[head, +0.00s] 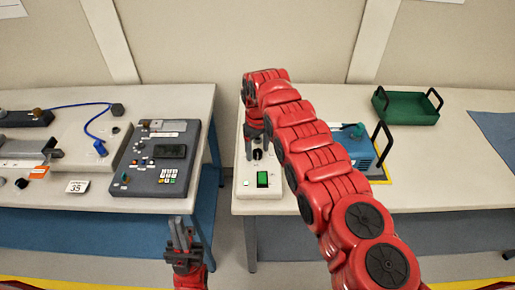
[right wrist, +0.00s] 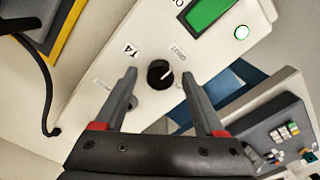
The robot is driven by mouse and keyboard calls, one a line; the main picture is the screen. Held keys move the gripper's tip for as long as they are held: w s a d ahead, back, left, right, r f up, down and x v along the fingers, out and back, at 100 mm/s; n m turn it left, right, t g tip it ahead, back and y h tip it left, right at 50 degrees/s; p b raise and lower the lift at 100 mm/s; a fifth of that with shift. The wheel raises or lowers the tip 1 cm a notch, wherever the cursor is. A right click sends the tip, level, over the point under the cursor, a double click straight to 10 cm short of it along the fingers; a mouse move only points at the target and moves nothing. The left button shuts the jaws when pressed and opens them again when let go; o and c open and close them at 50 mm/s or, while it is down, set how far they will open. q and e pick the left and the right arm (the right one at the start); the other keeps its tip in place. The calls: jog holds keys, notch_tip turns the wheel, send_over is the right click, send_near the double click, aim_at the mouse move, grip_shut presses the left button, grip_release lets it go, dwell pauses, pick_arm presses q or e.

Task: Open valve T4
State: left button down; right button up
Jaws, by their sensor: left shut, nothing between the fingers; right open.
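The T4 valve is a round black knob (right wrist: 160,74) with a white pointer line, on a white panel (right wrist: 140,25) beside a "T4" label. In the right wrist view the pointer aims right and slightly up, near a small label (right wrist: 177,51) too blurred to read surely. My right gripper (right wrist: 160,84) is open, its fingers either side of the knob with gaps between. In the head view the knob (head: 257,154) shows just by the right gripper (head: 250,142), which points down.
A grey keypad console (head: 150,185) stands on the left table. Behind my right arm are a blue device (head: 357,150) and a green tray (head: 404,106). The right table's front right is clear.

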grip_shut()
dwell(0.3)
